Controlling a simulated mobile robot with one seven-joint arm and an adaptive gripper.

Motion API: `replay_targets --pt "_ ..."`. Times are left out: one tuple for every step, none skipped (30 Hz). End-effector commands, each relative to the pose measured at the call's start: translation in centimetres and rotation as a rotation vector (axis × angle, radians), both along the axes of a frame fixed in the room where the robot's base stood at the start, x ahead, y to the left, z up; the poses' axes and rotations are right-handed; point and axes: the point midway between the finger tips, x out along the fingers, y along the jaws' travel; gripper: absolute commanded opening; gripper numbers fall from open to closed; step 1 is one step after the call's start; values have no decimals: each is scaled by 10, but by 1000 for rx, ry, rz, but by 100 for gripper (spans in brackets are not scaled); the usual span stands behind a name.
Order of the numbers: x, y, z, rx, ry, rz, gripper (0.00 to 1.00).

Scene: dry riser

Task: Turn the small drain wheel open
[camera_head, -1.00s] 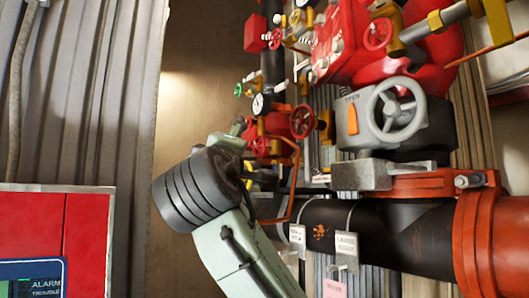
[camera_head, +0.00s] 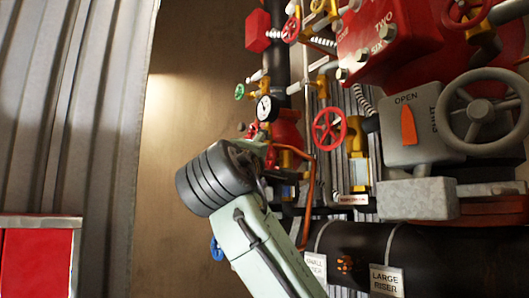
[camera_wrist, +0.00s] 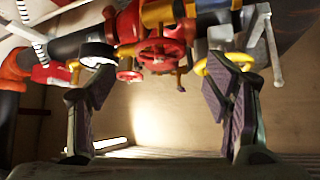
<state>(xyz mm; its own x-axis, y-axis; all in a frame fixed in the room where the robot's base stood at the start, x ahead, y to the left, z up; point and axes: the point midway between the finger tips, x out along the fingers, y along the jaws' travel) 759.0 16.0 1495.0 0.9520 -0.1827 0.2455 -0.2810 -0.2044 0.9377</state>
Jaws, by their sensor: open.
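A red spoked handwheel (camera_head: 329,129) sits right of my wrist in the head view, on yellow and red fittings. In the wrist view a red handwheel (camera_wrist: 161,53) hangs under a red valve body, upper centre, between the lines of my fingers and apparently beyond them. I cannot tell whether these are the same wheel or which is the small drain wheel. My gripper (camera_wrist: 165,97) is open, its two dark pads wide apart with nothing between them. In the head view its fingers are mostly hidden behind my wrist.
A grey box marked OPEN (camera_head: 408,130) with a large grey handwheel (camera_head: 482,110) stands at right. A dark pipe (camera_head: 350,252) bears riser tags below. A gauge (camera_head: 266,108) and an orange pipe (camera_head: 311,195) are near my wrist. A red cabinet (camera_head: 36,262) is lower left.

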Motion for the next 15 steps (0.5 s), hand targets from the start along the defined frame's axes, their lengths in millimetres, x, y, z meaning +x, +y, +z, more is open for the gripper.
replay_targets --pt "11 -3 6 1 3 -2 71" --pt "17 -4 8 1 3 -2 71" --pt "24 -5 10 0 4 -2 71" --pt "29 -6 11 1 3 -2 71" --pt "33 -7 12 1 2 -1 71" --pt "38 -8 13 1 1 -2 71" --pt "42 -9 14 2 1 -1 71" --pt "46 -9 15 2 1 -1 71" --pt "50 -10 15 2 1 -1 71" --pt "52 -10 15 1 0 -1 71" --pt "54 -11 16 1 0 -1 71" --pt "56 -11 16 0 0 -1 71" --pt "58 -11 15 0 1 -1 71" --pt "59 -12 15 0 1 -1 71" --pt "59 -12 15 1 0 -1 71"
